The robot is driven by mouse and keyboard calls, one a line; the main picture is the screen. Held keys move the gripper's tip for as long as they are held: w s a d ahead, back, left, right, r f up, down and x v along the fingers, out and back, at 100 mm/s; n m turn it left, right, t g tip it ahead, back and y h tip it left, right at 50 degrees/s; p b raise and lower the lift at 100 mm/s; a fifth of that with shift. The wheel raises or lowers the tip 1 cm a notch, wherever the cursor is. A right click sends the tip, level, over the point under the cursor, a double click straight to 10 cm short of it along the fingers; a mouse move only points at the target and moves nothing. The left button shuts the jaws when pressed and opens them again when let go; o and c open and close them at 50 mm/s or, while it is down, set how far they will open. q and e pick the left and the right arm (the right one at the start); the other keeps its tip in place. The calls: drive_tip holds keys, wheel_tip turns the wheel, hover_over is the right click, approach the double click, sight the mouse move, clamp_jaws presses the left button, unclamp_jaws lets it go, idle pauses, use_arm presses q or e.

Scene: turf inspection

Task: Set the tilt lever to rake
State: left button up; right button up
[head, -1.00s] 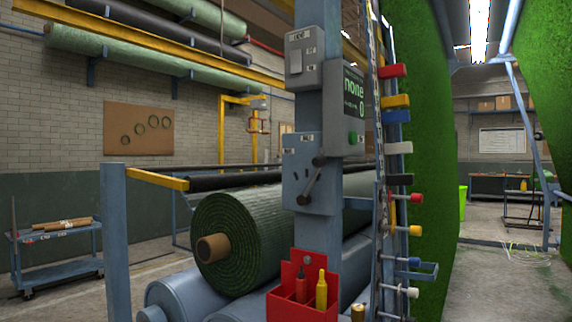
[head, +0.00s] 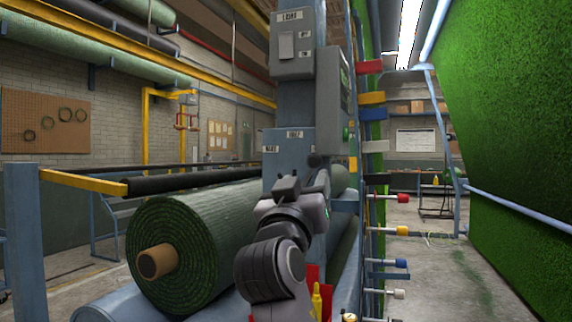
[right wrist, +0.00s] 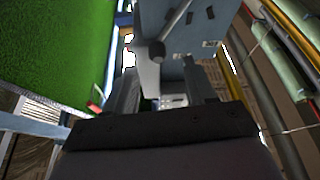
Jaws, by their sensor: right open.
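The tilt lever is on the blue-grey box (head: 270,160) on the post. In the head view its dark pivot hub (head: 317,160) shows, but my right arm hides most of the handle. In the right wrist view the lever's rod and round dark knob (right wrist: 157,51) stick out in front of the box (right wrist: 200,32). My right gripper (head: 287,184) is raised in front of the box. Its fingers (right wrist: 165,88) are open and apart, with the knob ahead of and roughly between them; I see no contact. My left gripper is not in view.
A large turf roll (head: 185,235) lies on rollers left of the post. A red holder (head: 313,275) is low beside my arm. Green turf (head: 510,120) hangs at far right; floor is clear below.

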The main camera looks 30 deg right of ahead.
sight(313, 164)
drive_tip(key=x, duration=0.2)
drive_tip(key=p+x, duration=0.1)
drive_tip(key=x, duration=0.1)
drive_tip(key=r+p+x, duration=0.1)
drive_tip(key=x, duration=0.1)
drive_tip(key=shift+s, duration=0.25)
drive_tip(key=shift+w+d+r+p, duration=0.1)
drive_tip(key=shift+w+d+p, duration=0.3)
drive_tip(key=shift+w+d, duration=0.1)
drive_tip(key=shift+a, duration=0.1)
clamp_jaws()
